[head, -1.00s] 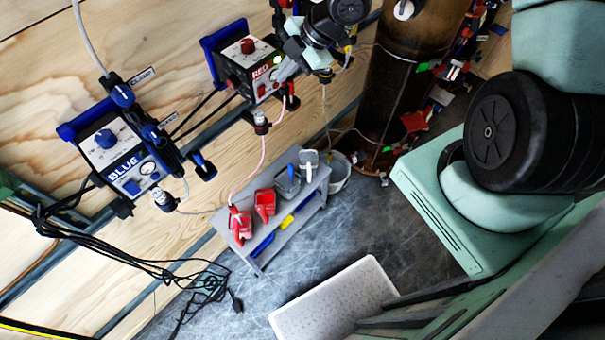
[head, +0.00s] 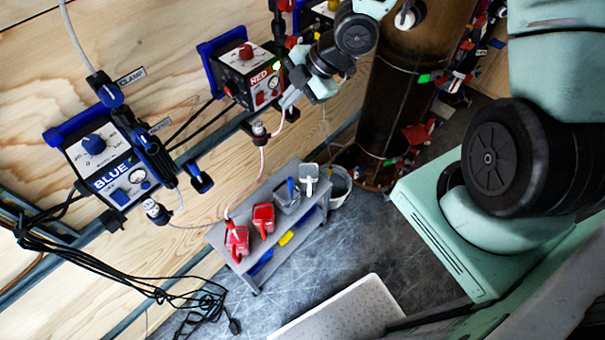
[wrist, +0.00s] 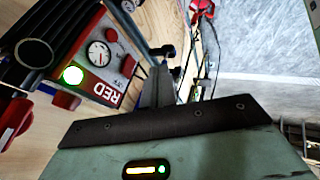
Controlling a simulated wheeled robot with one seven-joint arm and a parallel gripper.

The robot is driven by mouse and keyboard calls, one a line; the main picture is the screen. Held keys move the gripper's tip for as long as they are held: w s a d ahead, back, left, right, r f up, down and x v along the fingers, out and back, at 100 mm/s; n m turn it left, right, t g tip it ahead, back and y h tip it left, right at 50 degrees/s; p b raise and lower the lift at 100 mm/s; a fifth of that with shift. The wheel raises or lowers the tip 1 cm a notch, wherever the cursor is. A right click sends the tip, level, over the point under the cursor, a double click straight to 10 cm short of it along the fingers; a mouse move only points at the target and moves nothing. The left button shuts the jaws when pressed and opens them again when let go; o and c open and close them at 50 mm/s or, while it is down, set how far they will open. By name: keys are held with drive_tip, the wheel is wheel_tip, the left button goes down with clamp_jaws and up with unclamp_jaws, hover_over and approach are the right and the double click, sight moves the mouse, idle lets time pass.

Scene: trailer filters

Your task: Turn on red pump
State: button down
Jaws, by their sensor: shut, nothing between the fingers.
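The red pump (head: 240,64) is a dark box with a red front panel marked RED, mounted on the wooden wall. It has a red knob (head: 246,51) on top. In the wrist view its panel (wrist: 98,85) shows a round gauge (wrist: 98,53), a red switch (wrist: 128,66) and a lit green lamp (wrist: 73,75). My gripper (head: 289,99) is shut and empty, just right of and below the panel. Its fingers (wrist: 158,88) also show in the wrist view, beside the panel's RED end. I cannot tell whether they touch the box.
A blue pump (head: 105,165) hangs to the left. A grey bench (head: 222,238) below carries red and grey containers. A brown cylinder (head: 392,110) stands right of my gripper. Hoses and a metal rail run below the boxes. Black cables (head: 120,270) lie lower left.

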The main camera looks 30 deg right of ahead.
drive_tip(key=p+v, duration=0.4)
drive_tip(key=v, duration=0.4)
drive_tip(key=s+a+m+g+h+b, duration=0.2)
drive_tip(key=s+a+m+b, duration=0.4)
drive_tip(key=s, duration=0.4)
drive_tip(key=s+a+f+m+g+h+b, duration=0.1)
drive_tip(key=s+a+m+h+b, duration=0.2)
drive_tip(key=s+a+m+b, duration=0.3)
drive_tip(key=shift+s+a+f+m+g+b, duration=0.35)
drive_tip(key=shift+s+a+b, duration=0.35)
drive_tip(key=shift+s, duration=1.5)
drive_tip(key=shift+r, duration=0.15)
